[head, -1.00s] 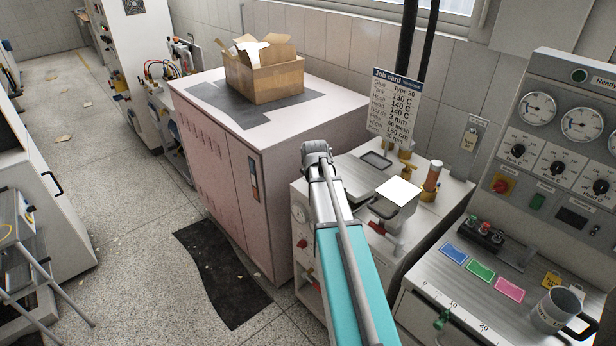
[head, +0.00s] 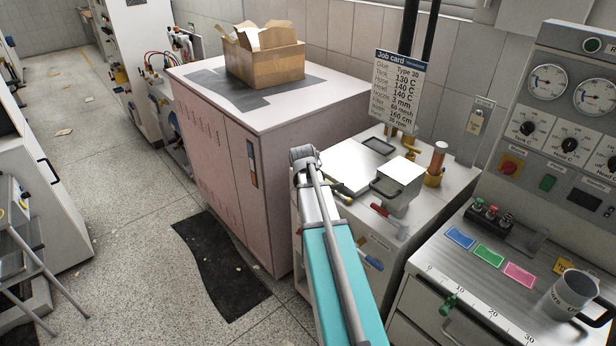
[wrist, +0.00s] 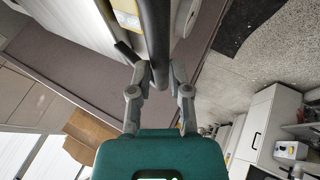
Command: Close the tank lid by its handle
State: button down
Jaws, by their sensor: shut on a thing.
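In the wrist view my gripper (wrist: 160,75) has its two grey fingers closed on a thick dark bar (wrist: 156,35), which looks like the handle. The bar runs up out of the picture. A metal box (head: 401,190) with a bright top and a dark handle (head: 383,189) stands on the white machine, right of my arm. A flat silver plate (head: 350,173) lies beside it on the left. I cannot tell which of these is the tank lid.
A pink cabinet (head: 215,150) carrying an open cardboard box (head: 265,65) stands left of my arm. A job card (head: 400,90) hangs behind the machine. A control panel (head: 560,130) and a mug (head: 572,297) are on the right. Open floor lies at the left.

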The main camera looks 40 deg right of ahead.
jog(key=shift+s+d+f+b, duration=0.1)
jog(key=shift+s+f+b, duration=0.15)
jog(key=shift+f, duration=0.35)
jog(key=c, duration=0.6)
grip_release()
jog(key=shift+w, duration=0.2)
jog(key=shift+r, duration=0.1)
